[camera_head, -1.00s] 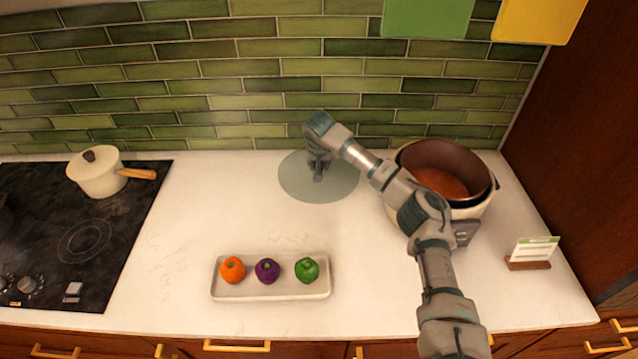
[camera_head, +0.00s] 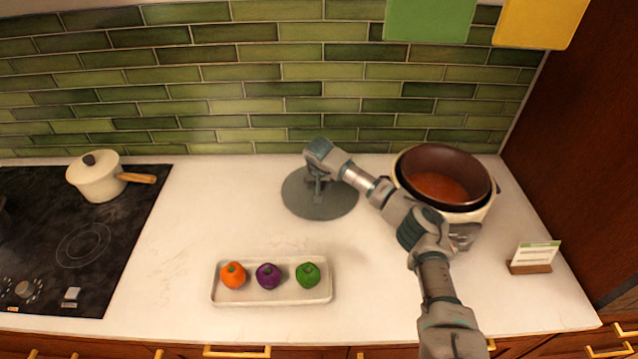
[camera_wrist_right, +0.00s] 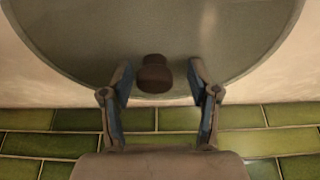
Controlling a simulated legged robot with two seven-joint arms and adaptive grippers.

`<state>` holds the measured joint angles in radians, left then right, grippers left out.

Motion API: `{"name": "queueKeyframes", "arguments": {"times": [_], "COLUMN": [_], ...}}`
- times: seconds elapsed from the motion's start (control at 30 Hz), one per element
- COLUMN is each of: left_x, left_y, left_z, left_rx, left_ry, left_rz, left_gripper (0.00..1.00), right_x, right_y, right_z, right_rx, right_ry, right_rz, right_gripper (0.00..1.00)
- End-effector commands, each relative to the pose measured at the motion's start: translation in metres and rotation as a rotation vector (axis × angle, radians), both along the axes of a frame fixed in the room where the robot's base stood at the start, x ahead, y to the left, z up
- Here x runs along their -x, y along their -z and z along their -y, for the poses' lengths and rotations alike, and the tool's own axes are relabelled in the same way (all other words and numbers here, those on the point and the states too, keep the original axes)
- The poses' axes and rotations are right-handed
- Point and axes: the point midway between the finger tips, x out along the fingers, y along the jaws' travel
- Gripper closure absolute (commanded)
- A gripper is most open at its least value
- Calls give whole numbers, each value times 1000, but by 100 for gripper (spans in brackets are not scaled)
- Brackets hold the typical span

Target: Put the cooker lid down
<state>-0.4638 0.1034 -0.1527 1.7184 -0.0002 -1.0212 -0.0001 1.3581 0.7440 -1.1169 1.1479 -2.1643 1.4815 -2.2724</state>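The cooker lid (camera_head: 335,207) is a round grey disc over the white counter behind the tray. It looks flat on the counter, though a small gap beneath it cannot be ruled out. In the right wrist view the lid (camera_wrist_right: 220,35) fills the top, with its dark brown knob (camera_wrist_right: 154,74). My right gripper (camera_head: 317,188) is above the lid. In the wrist view its fingers (camera_wrist_right: 159,82) are open on both sides of the knob, with visible gaps. The cooker (camera_head: 474,213) stands uncovered to the right, reddish-brown inside. My left gripper is not in view.
A white tray (camera_head: 290,295) with an orange, a purple and a green vegetable lies in front. A cream pot (camera_head: 97,180) stands on the black hob (camera_head: 100,240) at left. A small card stand (camera_head: 533,257) is at right. The counter left of the lid is clear.

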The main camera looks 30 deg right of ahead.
Motion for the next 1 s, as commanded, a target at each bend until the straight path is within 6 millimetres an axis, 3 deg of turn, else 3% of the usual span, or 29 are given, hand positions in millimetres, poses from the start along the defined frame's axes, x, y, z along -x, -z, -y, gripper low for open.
{"name": "queueKeyframes", "arguments": {"times": [0.17, 0.27, 0.7, 1.0], "left_x": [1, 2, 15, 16], "left_y": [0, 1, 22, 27], "left_z": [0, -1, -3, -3], "left_rx": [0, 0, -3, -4], "left_ry": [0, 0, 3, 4], "left_rz": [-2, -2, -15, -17], "left_gripper": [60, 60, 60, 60], "right_x": [1, 5, 33, 39], "right_y": [-4, -16, -100, -112], "right_z": [1, -1, -20, -22], "right_rx": [-2, -2, 0, -1], "right_ry": [0, 1, 0, 1], "right_rz": [1, 4, 4, 1], "right_gripper": [40, 40, 40, 40]}}
